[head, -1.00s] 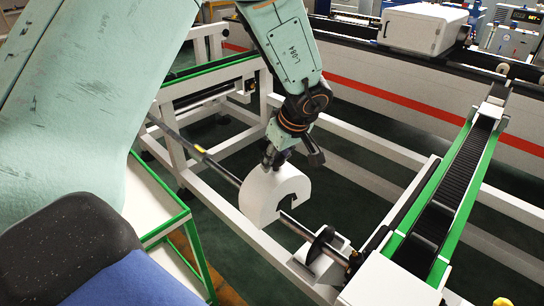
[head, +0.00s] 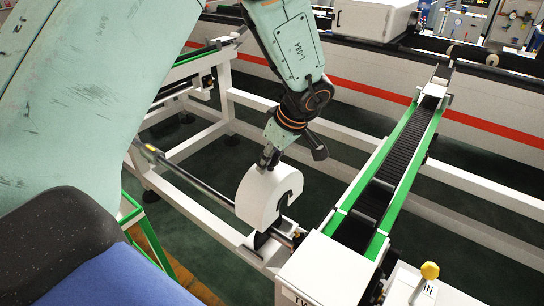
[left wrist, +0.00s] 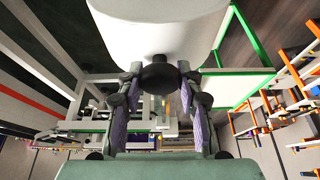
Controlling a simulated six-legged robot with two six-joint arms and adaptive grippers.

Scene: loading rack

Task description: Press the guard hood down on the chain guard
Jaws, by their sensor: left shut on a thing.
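The white guard hood (head: 264,193) is an arch with a notch in its open side. My left gripper (head: 268,158) is above it in the head view. In the left wrist view, my left gripper (left wrist: 160,84) is shut on the dark knob (left wrist: 159,72) of the hood, whose white body also shows there (left wrist: 160,25). The hood is over the dark shaft (head: 190,181), with part of a black disc (head: 261,240) showing below it. A white block (head: 268,252) under the disc looks like the chain guard, largely hidden. I cannot tell whether the hood touches it. My right gripper is out of view.
A narrow conveyor with green edges (head: 404,136) runs beside the hood on the right. A yellow-topped knob (head: 429,271) stands at the lower right. White frame rails (head: 330,134) lie behind, with open floor between them.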

